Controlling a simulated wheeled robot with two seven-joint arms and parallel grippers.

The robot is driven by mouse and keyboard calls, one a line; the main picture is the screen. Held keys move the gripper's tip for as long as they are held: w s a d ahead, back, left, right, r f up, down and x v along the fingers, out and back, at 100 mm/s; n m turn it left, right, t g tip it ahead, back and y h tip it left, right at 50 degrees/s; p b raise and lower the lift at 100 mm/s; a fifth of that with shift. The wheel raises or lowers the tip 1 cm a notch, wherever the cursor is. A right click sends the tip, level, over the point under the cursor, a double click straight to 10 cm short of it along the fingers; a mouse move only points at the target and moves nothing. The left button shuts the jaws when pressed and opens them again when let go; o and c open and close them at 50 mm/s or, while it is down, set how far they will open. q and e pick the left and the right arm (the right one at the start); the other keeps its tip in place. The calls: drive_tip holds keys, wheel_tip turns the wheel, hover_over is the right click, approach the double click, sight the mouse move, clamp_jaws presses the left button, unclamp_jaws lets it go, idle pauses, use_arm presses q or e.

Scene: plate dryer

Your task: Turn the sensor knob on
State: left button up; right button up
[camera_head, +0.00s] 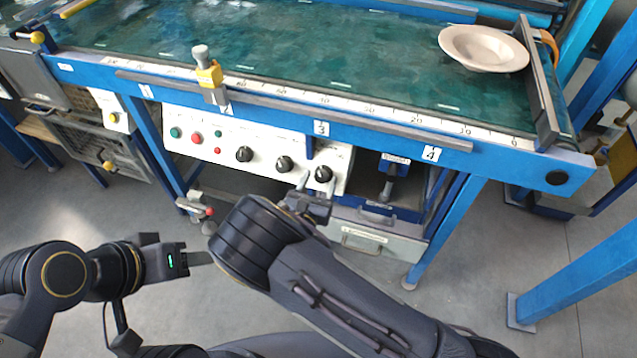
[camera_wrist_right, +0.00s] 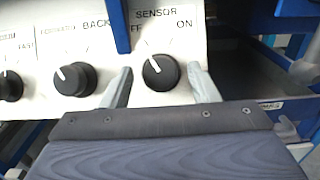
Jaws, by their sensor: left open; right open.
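The sensor knob (camera_wrist_right: 160,72) is black and round with a white pointer mark, under the label SENSOR with OFF, partly hidden, and ON at its sides. Its mark points up and left, toward the OFF side. In the head view it is the rightmost black knob (camera_head: 323,174) on the white control panel (camera_head: 230,150). My right gripper (camera_wrist_right: 160,88) is open, one finger on each side of the knob; I cannot tell whether they touch it. It also shows below the knob in the head view (camera_head: 318,186). My left gripper (camera_head: 207,258) is at the lower left, away from the panel.
Another black knob (camera_wrist_right: 75,78), labelled BACK, sits close left of the right gripper's left finger. The blue table frame (camera_head: 380,130) overhangs the panel. A white plate (camera_head: 484,48) lies on the green belt (camera_head: 300,50). A drawer (camera_head: 375,240) is below the panel.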

drive_tip(key=shift+w, duration=0.1)
drive_tip(key=c, duration=0.9)
drive_tip(key=shift+c, duration=0.2)
drive_tip(key=shift+a+f+m+g+h+b, duration=0.1)
drive_tip(key=shift+m+g+h+b, duration=0.15)
drive_tip(key=shift+m+h+b, duration=0.4)
drive_tip(key=shift+f+m+g+h+b, duration=0.2)
drive_tip(key=shift+m+b, duration=0.25)
drive_tip(key=shift+m, duration=0.5)
drive_tip(key=m+b, duration=0.1)
drive_tip(key=m+g+h+b, duration=0.1)
drive_tip(key=m, duration=0.1)
drive_tip(key=shift+w+a+r+m+h, duration=0.1)
drive_tip(key=shift+r+m+h, duration=0.05)
drive_tip(key=shift+m+h, duration=0.15)
drive_tip(key=m+g+h+b, duration=0.1)
drive_tip(key=m+g+b, duration=0.1)
drive_tip(key=m, duration=0.2)
drive_tip(key=shift+a+r+m, duration=0.1)
drive_tip(key=shift+m, duration=0.2)
drive_tip(key=shift+w+r+m+g+h+b, duration=0.15)
drive_tip(key=shift+m+g+h+b, duration=0.4)
drive_tip(key=shift+m+g, duration=0.9)
drive_tip(key=shift+m, duration=0.55)
